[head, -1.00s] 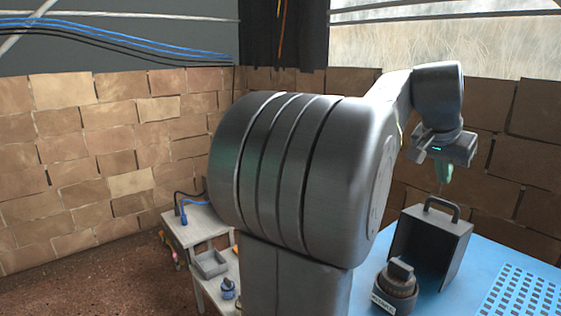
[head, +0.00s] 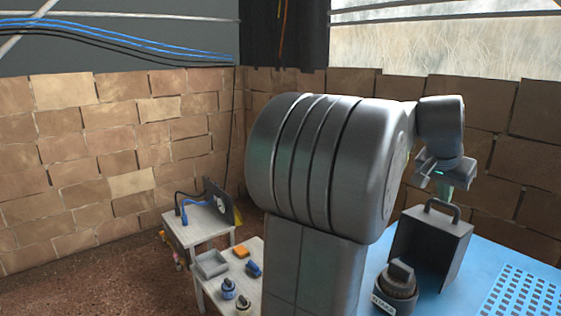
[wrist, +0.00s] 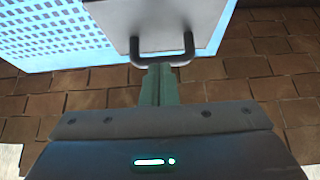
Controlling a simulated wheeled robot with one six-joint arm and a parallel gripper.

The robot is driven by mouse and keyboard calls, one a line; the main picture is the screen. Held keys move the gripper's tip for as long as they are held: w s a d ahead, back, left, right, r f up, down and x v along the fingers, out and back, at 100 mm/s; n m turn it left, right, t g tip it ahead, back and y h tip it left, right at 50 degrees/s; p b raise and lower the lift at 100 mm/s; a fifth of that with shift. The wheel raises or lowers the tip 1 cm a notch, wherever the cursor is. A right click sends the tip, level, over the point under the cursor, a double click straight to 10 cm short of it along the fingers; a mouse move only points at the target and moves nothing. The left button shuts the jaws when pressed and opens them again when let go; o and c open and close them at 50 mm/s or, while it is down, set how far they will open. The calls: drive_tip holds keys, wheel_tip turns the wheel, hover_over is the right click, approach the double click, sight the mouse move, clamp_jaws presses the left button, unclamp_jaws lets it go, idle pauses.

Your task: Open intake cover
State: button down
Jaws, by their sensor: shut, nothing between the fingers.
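The intake cover looks like a dark grey box-shaped hood (head: 430,243) with a handle (head: 441,208) on top, standing on the blue table. In the wrist view the cover (wrist: 160,22) is at the top centre, and its dark U-shaped handle (wrist: 161,58) points toward my gripper. My gripper (head: 445,190) is just above the handle in the head view, pointing down. In the wrist view its green fingers (wrist: 159,84) are together, with their tips at the handle bar. I cannot tell whether they touch it. Nothing shows between the fingers.
A dark round knob-like fitting (head: 397,280) with a label stands in front of the cover. A perforated panel (head: 522,297) lies to the right on the blue table (head: 477,265). Side tables at left hold a grey tray (head: 211,264) and several small plugs. A brick wall stands behind.

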drive_tip(key=v, duration=1.4)
drive_tip(key=x, duration=1.3)
drive_tip(key=shift+d+f, duration=0.1)
drive_tip(key=shift+f, duration=0.3)
drive_tip(key=shift+w+d+p, duration=0.25)
drive_tip(key=shift+d+p, duration=0.05)
drive_tip(key=shift+p, duration=0.15)
drive_tip(key=shift+w+d+f+y+p, duration=0.3)
drive_tip(key=shift+d+f+y+p, duration=0.05)
drive_tip(key=shift+y+p, duration=0.05)
